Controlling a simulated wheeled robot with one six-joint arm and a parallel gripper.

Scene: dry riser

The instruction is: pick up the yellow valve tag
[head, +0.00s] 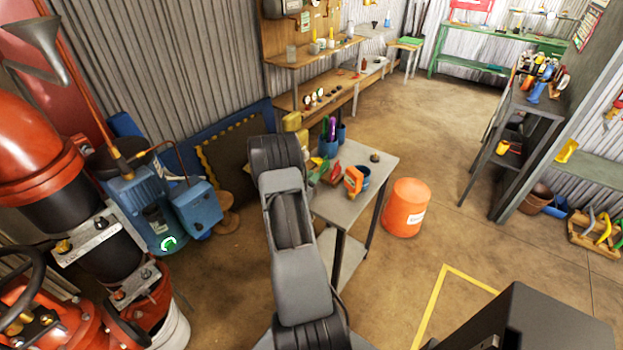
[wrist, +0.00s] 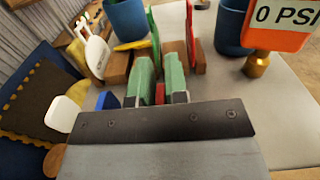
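A thin yellow piece (wrist: 131,45), possibly the yellow valve tag, shows in the wrist view beyond my gripper, between a white tag (wrist: 97,52) and a green tag (wrist: 153,35). It is partly hidden, and I cannot tell how it is supported. My gripper (wrist: 160,75) has two green fingers with a narrow gap between them. It is open and no tag shows held in it. A small red thing (wrist: 160,92) shows in the gap. In the head view my arm hides the gripper, and I cannot make out the yellow tag for certain.
A red tag (wrist: 190,28) and wooden blocks (wrist: 117,68) stand close by.

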